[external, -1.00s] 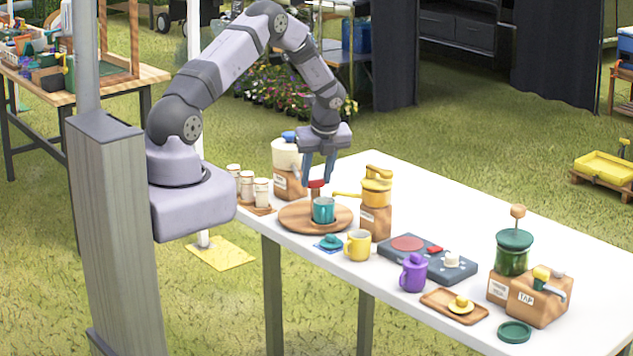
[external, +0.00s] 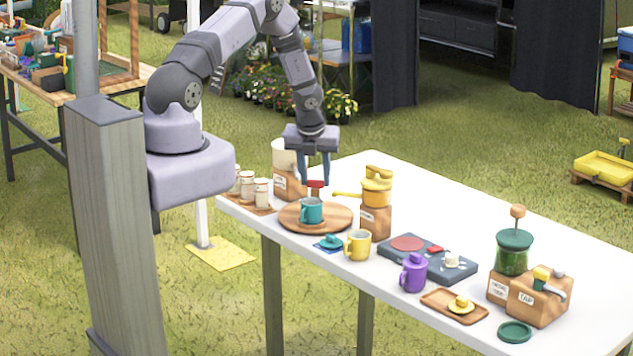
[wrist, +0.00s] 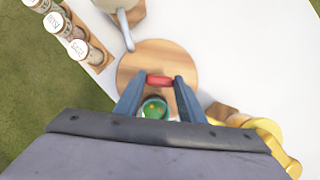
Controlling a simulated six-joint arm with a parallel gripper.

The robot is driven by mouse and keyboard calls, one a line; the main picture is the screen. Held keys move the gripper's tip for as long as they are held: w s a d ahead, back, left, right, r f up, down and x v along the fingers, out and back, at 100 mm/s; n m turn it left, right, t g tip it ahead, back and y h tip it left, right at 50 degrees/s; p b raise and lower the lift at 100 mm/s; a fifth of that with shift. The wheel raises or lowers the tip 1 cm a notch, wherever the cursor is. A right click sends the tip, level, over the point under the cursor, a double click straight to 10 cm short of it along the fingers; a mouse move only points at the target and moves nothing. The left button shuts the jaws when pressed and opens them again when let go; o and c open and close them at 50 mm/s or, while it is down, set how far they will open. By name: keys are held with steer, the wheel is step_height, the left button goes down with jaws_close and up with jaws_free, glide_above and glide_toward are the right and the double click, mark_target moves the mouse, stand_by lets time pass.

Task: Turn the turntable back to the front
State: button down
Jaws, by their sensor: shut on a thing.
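The round wooden turntable (external: 341,218) lies on the white table and also shows in the wrist view (wrist: 182,58). A teal mug (external: 311,211) stands upright on it; in the wrist view the mug (wrist: 154,108) is partly hidden by my gripper. A red handle (wrist: 159,80) stands at the turntable, behind the mug in the external view. My gripper (external: 317,182) points down over the turntable, and its two blue-grey fingers are shut on the red handle.
A yellow pot on a wooden block (external: 374,205) stands close right of the turntable. A yellow mug (external: 358,245) and a teal lid (external: 330,242) are in front.

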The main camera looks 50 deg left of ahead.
steer(key=shift+r+m+p, duration=0.2)
steer(key=shift+m+p, duration=0.4)
steer(key=shift+p, duration=0.3)
steer(key=shift+f+m+t+h+p, duration=0.15)
steer(key=shift+m+t+h+p, duration=0.15)
steer(key=shift+m+p, duration=0.25)
steer(key=c, duration=1.2)
jaws_free()
steer(key=shift+o, duration=0.2)
steer(key=v, duration=0.7)
steer(key=shift+p, duration=0.4)
